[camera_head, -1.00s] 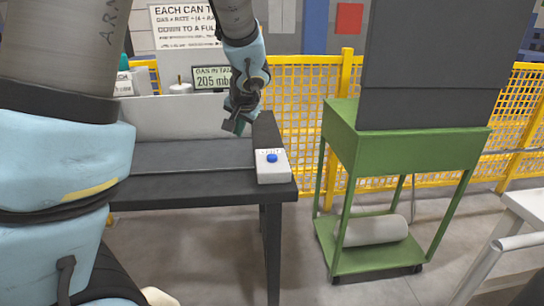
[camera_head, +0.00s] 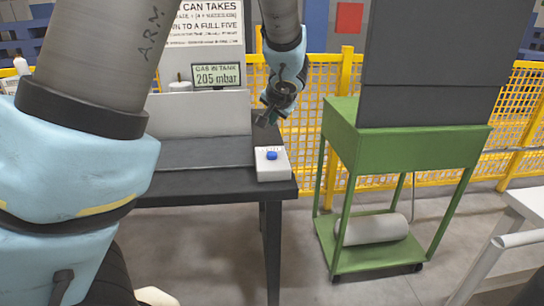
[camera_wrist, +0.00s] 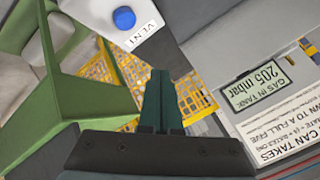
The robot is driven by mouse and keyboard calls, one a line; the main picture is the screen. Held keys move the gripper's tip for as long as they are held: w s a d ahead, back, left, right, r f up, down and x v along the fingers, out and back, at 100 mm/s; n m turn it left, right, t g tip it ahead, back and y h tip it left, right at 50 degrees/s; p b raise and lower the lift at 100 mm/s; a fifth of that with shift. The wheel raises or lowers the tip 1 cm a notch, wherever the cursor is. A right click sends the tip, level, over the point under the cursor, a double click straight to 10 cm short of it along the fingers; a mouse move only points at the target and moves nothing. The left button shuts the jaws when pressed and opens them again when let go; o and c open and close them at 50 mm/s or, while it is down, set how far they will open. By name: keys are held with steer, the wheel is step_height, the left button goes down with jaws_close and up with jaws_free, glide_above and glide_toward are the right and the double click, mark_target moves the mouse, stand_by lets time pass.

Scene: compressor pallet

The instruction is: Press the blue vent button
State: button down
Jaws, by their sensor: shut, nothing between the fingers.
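The blue vent button (camera_head: 272,155) sits on top of a small white box (camera_head: 272,170) at the front right corner of the dark table. In the wrist view the blue button (camera_wrist: 124,18) is near the top, on the white box marked VENT (camera_wrist: 148,34). My gripper (camera_head: 264,121) is above the table, just behind the white box, and apart from the button. In the wrist view the closed fingers (camera_wrist: 160,92) are together with nothing between them.
A display reading 205 mbar (camera_head: 217,76) stands at the back of the dark table (camera_head: 215,189). A green trolley (camera_head: 395,147) stands to the right, with a grey cylinder (camera_head: 372,229) on its lower shelf. Yellow mesh fencing (camera_head: 299,121) runs behind. Floor shows between table and trolley.

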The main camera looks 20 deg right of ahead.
steer(key=b, duration=0.4)
glide_above(272, 156)
step_height(272, 156, down, 6)
steer(key=shift+w+f, duration=0.1)
steer(key=shift+f, duration=0.1)
steer(key=shift+f+b, duration=0.65)
steer(key=shift+b, duration=0.3)
steer(key=shift+f+b, duration=0.15)
steer(key=shift+b, duration=0.15)
stand_by(0.7)
steer(key=shift+f+b, duration=0.25)
steer(key=shift+b, duration=0.2)
steer(key=shift+f+b, duration=0.6)
steer(key=shift+b, duration=0.2)
stand_by(0.9)
steer(key=shift+r, duration=0.2)
steer(key=shift+r+p, duration=0.7)
steer(key=shift+r, duration=0.15)
steer(key=shift+r, duration=0.15)
steer(key=shift+r+p, duration=1.7)
steer(key=shift+r, duration=0.65)
